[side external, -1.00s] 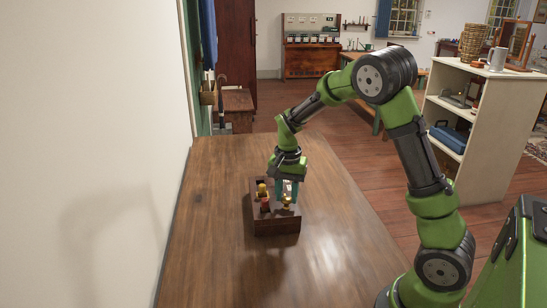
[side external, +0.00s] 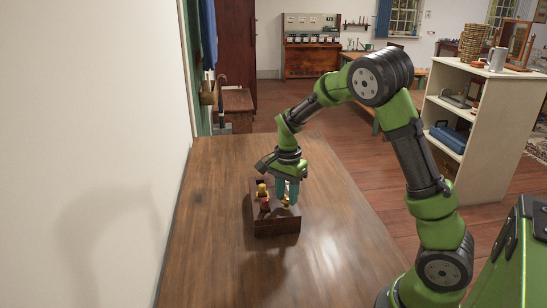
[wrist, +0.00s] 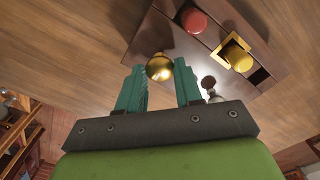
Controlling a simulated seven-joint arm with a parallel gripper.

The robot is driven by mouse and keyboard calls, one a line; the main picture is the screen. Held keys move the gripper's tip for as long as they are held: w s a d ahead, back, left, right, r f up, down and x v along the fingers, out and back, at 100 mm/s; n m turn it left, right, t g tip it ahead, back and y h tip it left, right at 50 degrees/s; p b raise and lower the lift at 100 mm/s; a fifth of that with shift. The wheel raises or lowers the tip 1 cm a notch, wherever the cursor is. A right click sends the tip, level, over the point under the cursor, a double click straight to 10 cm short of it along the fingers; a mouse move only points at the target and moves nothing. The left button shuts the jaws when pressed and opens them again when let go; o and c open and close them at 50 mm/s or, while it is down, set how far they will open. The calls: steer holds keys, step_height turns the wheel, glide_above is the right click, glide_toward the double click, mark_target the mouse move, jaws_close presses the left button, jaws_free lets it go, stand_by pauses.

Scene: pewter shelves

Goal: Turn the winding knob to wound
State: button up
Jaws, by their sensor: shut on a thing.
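A dark brown box (side external: 277,224) with several knobs on top stands on the table. A round brass knob (wrist: 159,67) shows between the teal fingertips of my gripper (wrist: 157,76), and the fingers are shut on it. In the side view my gripper (side external: 287,190) points down over the right part of the box. A red knob (wrist: 193,20) and a yellow knob (wrist: 238,57) in a brass-coloured square frame stand beside it, apart from the fingers. I cannot read any mark for wound.
The wooden table (side external: 225,180) is bare around the box. A white wall (side external: 90,120) runs along its left side. A cream shelf unit (side external: 480,130) with items on it stands at the right, beyond my arm.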

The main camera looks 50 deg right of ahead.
mark_target(287, 198)
steer(key=shift+r, duration=0.1)
steer(key=o, duration=1)
steer(key=shift+o, duration=0.2)
step_height(287, 198, up, 17)
